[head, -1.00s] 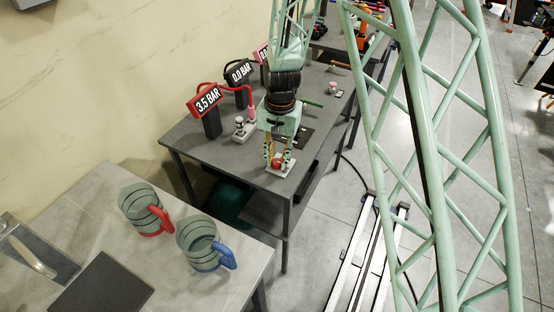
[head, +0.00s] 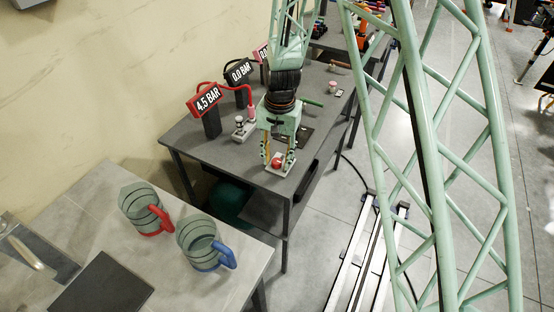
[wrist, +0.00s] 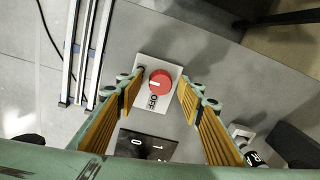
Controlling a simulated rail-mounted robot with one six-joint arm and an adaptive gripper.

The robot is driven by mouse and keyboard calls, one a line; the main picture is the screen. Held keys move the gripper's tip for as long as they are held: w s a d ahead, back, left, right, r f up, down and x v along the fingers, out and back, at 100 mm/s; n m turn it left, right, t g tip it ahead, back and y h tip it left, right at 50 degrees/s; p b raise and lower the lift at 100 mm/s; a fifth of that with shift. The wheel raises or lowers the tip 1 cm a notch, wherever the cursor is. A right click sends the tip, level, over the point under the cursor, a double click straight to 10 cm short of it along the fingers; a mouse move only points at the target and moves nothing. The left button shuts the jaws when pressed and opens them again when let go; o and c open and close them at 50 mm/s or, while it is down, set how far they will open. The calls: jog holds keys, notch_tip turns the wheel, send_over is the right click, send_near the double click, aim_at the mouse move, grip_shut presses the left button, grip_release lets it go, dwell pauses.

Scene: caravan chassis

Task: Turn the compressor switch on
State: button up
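The compressor switch is a round red knob (wrist: 160,83) with a pale mark, on a white plate (wrist: 145,72) lettered OFF. It also shows in the head view as a red knob (head: 277,162) at the near end of the dark table. My gripper (head: 278,155) points down over the switch. In the wrist view my gripper (wrist: 158,95) is open, its yellow-padded fingers on either side of the knob, with gaps between the pads and the knob. Any lettering under the knob is hidden.
A display (head: 207,99) reads 4.5 BAR, and another (head: 239,72) reads 0.0 BAR. A red hose (head: 236,88) runs beside them. A dark plate numbered 0, 1, 2 (wrist: 146,147) lies near the switch. Two jugs stand on the near table (head: 180,270).

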notch_tip(320, 180, up, 12)
jog(key=shift+d, duration=0.2)
dwell(0.8)
dwell(0.5)
notch_tip(320, 180, up, 13)
jog(key=n, duration=0.1)
send_over(278, 161)
jog(key=s+d, duration=0.6)
jog(key=s+d+r+t, duration=0.2)
jog(key=s+d+r, duration=0.3)
jog(key=s+r, duration=0.4)
jog(key=s+d+r+n, duration=0.1)
jog(key=s+d+r, duration=0.1)
jog(key=s, duration=0.6)
jog(key=s+d+r+n+t, duration=0.1)
jog(key=s+d+r, duration=0.2)
jog(key=s, duration=0.6)
jog(key=s+d+r, duration=0.3)
jog(key=s, duration=0.5)
jog(key=shift+s+n+t, duration=0.15)
jog(key=shift+n+t, duration=0.25)
